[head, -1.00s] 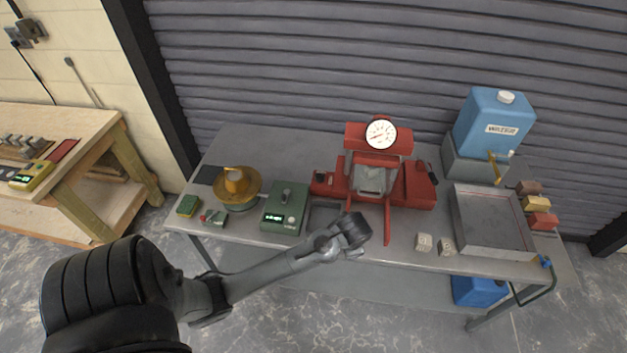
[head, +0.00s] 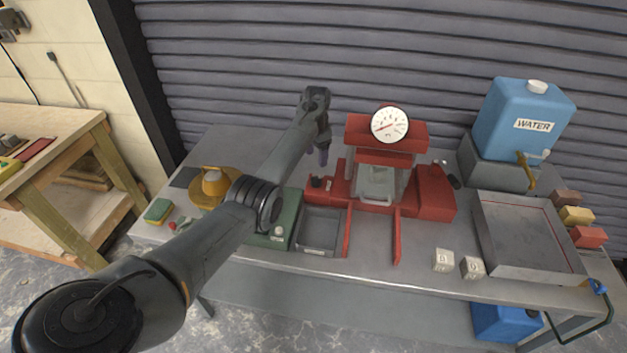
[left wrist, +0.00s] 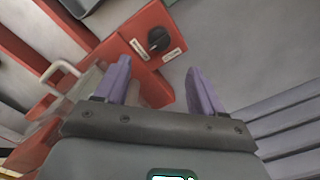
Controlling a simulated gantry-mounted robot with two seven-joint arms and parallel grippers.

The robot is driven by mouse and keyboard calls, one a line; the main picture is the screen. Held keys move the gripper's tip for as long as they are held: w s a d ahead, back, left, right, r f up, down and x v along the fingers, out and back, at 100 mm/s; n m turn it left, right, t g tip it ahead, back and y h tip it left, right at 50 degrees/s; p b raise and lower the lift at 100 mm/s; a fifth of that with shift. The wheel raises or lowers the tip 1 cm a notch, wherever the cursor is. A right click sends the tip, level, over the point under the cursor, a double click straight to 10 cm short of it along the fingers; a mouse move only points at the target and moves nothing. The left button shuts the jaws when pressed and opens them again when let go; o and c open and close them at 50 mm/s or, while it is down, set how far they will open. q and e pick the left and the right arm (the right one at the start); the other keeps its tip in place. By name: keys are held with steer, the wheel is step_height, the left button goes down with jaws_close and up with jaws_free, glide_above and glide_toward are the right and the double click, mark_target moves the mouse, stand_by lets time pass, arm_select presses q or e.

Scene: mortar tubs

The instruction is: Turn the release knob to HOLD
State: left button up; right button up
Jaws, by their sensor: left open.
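The release knob (left wrist: 158,40) is a small black knob on a red panel, with white labels on either side of it that are too small to read. In the head view the knob (head: 316,182) sits on the red box at the left of the red press (head: 385,130). My left gripper (left wrist: 160,85) is open and empty, with its purple fingers apart and the knob beyond them, between the fingertips in the picture. In the head view my left gripper (head: 323,158) hangs above the knob, pointing down and apart from it. My right gripper is not in view.
The press has a dial gauge (head: 389,125) on top and a clear guard with a handle. A green box (head: 283,225) stands partly behind my left arm. A metal tray (head: 530,240), a blue water container (head: 525,115) and two small cubes (head: 443,260) are on the right.

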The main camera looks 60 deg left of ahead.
mark_target(316, 177)
arm_select(q)
step_height(316, 177, down, 11)
steer(key=shift+r+b, duration=0.2)
steer(key=shift+b, duration=0.9)
steer(key=c, duration=1.1)
steer(key=shift+o, duration=0.2)
